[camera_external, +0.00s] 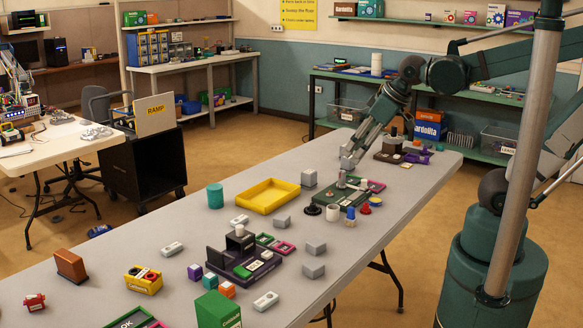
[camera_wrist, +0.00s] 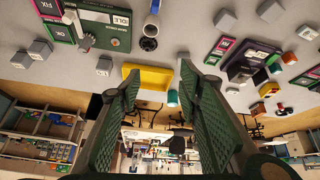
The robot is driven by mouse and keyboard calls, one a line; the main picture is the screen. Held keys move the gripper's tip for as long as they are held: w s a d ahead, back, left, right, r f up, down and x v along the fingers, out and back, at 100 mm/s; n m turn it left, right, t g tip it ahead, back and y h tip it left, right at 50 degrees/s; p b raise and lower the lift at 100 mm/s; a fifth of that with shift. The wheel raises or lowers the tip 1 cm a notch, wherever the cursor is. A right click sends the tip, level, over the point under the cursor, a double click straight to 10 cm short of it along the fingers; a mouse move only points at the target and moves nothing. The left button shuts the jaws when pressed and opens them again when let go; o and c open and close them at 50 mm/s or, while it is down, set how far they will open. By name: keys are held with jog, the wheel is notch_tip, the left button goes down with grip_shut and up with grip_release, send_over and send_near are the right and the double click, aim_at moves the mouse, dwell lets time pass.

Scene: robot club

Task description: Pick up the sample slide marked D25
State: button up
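My gripper (camera_external: 348,164) is at the far half of the table, by the green board (camera_external: 357,199). In the wrist view my gripper (camera_wrist: 157,80) has its two fingers wide apart with nothing between the tips.
A yellow tray (camera_external: 268,196) and a teal cylinder (camera_external: 215,196) stand mid-table. A dark purple fixture (camera_external: 219,262) stands nearer. Several grey blocks (camera_external: 315,247) are scattered around. A green box (camera_external: 217,311) stands at the front. Bare tabletop shows between the objects.

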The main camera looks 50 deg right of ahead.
jog(key=w+a+n+g+p, duration=0.2)
jog(key=w+a+n, duration=0.2)
jog(key=a, duration=0.6)
jog(key=n+g+p, duration=0.4)
jog(key=n+p, duration=0.1)
jog(key=n, duration=0.6)
send_near(267, 299)
jog(key=shift+w+a+f+h, duration=0.15)
jog(key=shift+w+h, duration=0.15)
jog(key=shift+h, duration=0.1)
jog(key=shift+s+a+f, duration=0.2)
jog(key=shift+f+b, duration=0.35)
jog(key=shift+f, duration=0.95)
